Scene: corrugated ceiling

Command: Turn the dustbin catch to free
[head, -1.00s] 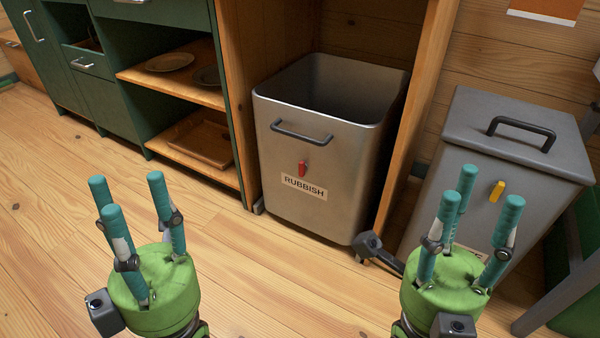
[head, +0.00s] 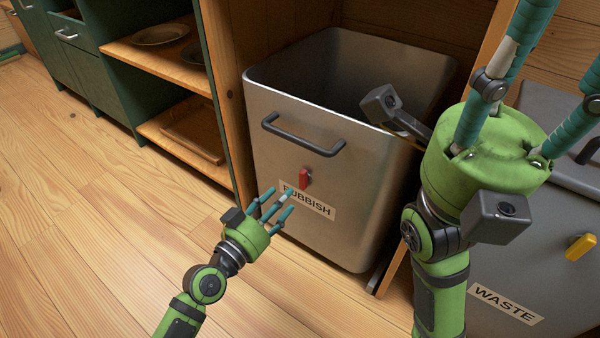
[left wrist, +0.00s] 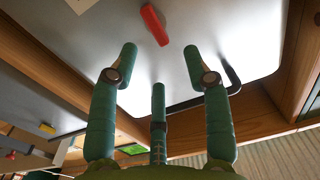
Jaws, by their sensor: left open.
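A grey metal bin (head: 350,150) labelled RUBBISH stands open-topped in a wooden bay, with a small red catch (head: 304,179) upright on its front above the label. A grey bin (head: 530,270) labelled WASTE, at the right, has a yellow catch (head: 580,246). My left gripper (head: 280,200) is open and empty, its fingertips just below and left of the red catch, partly covering the label. In the left wrist view the red catch (left wrist: 154,25) lies beyond the spread fingertips (left wrist: 160,62), apart from them. My right gripper (head: 490,150) is large at the right, fingers spread, tips cut off.
A dark bar handle (head: 300,140) sticks out above the red catch. Wooden panels flank the bin. Green shelving (head: 130,90) holding plates and a tray (head: 195,130) is at the left. The plank floor in front is free.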

